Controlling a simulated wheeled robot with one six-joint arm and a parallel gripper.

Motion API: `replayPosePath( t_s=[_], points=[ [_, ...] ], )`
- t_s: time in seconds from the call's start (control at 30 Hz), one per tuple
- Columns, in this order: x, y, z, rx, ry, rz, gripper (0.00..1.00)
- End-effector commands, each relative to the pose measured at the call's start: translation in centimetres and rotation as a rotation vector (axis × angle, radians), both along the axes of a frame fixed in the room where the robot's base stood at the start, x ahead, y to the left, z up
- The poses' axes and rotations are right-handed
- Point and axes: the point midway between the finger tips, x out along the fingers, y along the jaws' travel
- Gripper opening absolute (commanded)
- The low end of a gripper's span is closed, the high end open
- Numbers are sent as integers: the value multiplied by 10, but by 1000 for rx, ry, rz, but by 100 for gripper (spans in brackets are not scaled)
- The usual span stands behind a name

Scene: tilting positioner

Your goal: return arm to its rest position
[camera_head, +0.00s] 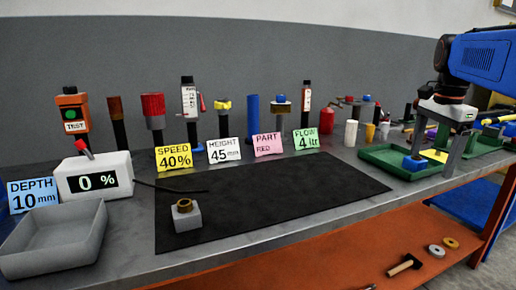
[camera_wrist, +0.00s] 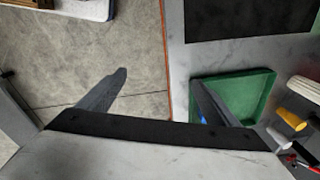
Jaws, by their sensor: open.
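My gripper (camera_head: 434,160) hangs at the right of the head view, below my blue arm. Its two fingers point down and stand wide apart, with nothing between them. In the head view it overlaps the green tray (camera_head: 378,154) and a blue block (camera_head: 414,164). In the wrist view my gripper (camera_wrist: 158,84) is open over bare floor and the bench's edge. Its right finger covers part of the green tray (camera_wrist: 262,88). No contact with the tray or block can be made out.
A dark mat (camera_head: 290,195) holds a grey block with a brass ring (camera_head: 184,205). Labelled cards, tools and a display box (camera_head: 93,178) line the bench's back and left. White and yellow cylinders (camera_head: 351,133) stand near the green tray. An orange shelf (camera_head: 330,250) lies below.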

Motion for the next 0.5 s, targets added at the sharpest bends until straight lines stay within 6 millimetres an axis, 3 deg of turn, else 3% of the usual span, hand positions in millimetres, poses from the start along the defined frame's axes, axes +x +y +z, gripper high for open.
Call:
replayPosePath(
  t_s=[0.03, 0.2, 0.5],
  points=[
    [-10, 18, -7, -12, -12, 77, 84],
    [-41, 66, -39, -58, -53, 345, 84],
    [-105, 134, -109, -157, -122, 809, 84]
  ],
)
